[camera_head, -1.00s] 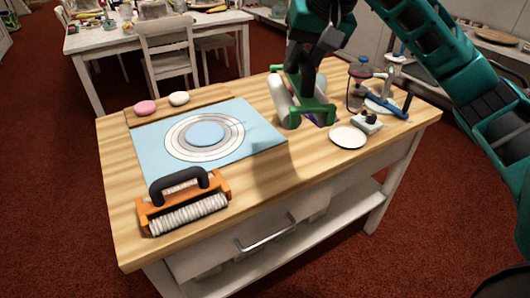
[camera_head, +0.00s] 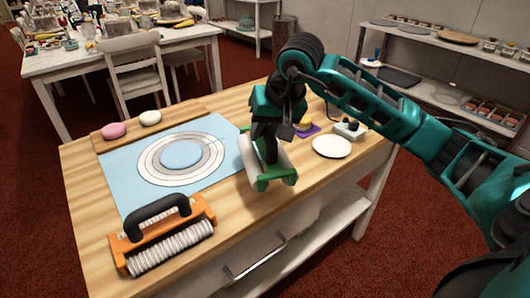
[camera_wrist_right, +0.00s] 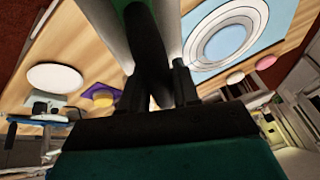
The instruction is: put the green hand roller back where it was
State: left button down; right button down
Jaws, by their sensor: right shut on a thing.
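The green hand roller (camera_head: 270,179) has a green frame and a pale roller. My right gripper (camera_head: 268,150) is shut on it, by its dark handle as seen in the right wrist view (camera_wrist_right: 148,50). It hangs over the wooden worktop, right of the blue mat and left of the white plate; whether it touches the top I cannot tell. An orange hand roller (camera_head: 163,232) with a black handle and ribbed white roller lies at the front left of the worktop. My left gripper is not in view.
The blue mat (camera_head: 128,182) bears ring markings and a blue disc. Pink (camera_head: 113,130) and white (camera_head: 150,118) rounds sit on a board behind it. A white plate (camera_head: 332,146), a purple square with a yellow piece (camera_head: 304,125) and a small grey device (camera_head: 350,130) are at right.

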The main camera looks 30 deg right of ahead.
notch_tip(320, 180, down, 4)
jog(key=shift+f, duration=0.55)
pick_arm(q)
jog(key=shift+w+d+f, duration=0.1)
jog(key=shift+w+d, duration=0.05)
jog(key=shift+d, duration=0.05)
jog(key=shift+b, duration=0.3)
pick_arm(e)
jog(key=shift+f+b, duration=0.4)
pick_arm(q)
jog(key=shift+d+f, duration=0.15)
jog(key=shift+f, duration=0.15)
pick_arm(e)
jog(key=shift+f, duration=0.1)
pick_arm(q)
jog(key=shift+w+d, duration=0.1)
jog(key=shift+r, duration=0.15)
